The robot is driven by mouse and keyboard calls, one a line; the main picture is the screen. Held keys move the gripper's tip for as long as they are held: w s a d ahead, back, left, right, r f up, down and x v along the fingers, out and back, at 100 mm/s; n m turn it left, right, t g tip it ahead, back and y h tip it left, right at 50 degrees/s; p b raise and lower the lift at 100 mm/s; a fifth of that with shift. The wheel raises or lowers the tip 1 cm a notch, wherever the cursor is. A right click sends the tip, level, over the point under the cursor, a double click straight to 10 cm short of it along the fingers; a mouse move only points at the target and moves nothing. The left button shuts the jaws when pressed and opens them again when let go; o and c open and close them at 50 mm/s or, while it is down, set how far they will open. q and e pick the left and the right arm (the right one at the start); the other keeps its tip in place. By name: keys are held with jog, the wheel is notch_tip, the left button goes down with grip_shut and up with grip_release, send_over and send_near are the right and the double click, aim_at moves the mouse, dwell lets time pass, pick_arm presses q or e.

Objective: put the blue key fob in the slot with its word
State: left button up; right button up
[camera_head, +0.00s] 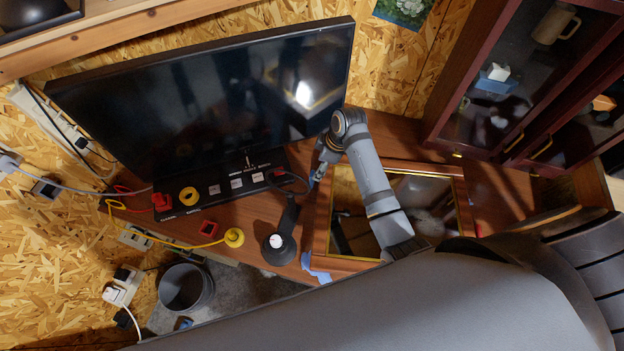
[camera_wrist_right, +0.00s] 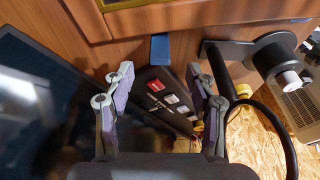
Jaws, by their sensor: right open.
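The blue key fob (camera_wrist_right: 159,47) lies flat on the wooden bench in the right wrist view, beyond my fingertips and near the end of the black slotted board (camera_wrist_right: 150,80). In the head view the board (camera_head: 225,187) stands in front of the dark screen, with several pale labels and a red one; their words are too small to read. My right gripper (camera_wrist_right: 158,80) is open, with nothing between its fingers; the fob shows ahead of the gap. In the head view this gripper (camera_head: 322,160) is right of the board, largely hiding the fob's area. My left gripper is not in view.
A large screen (camera_head: 215,95) stands behind the board. A black stand (camera_head: 281,245) and a gold-framed panel (camera_head: 460,205) are nearby. A bin (camera_head: 186,288) stands below.

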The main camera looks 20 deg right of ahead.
aim_at(313, 174)
jog(key=x, duration=0.5)
jog(key=p+x, duration=0.1)
jog(key=x, duration=0.1)
jog(key=shift+w+a+f, duration=0.1)
jog(key=shift+w+a, duration=0.05)
jog(key=shift+a, duration=0.15)
jog(key=shift+c, duration=0.4)
grip_shut()
notch_tip(313, 174, up, 10)
jog(key=shift+b, duration=0.45)
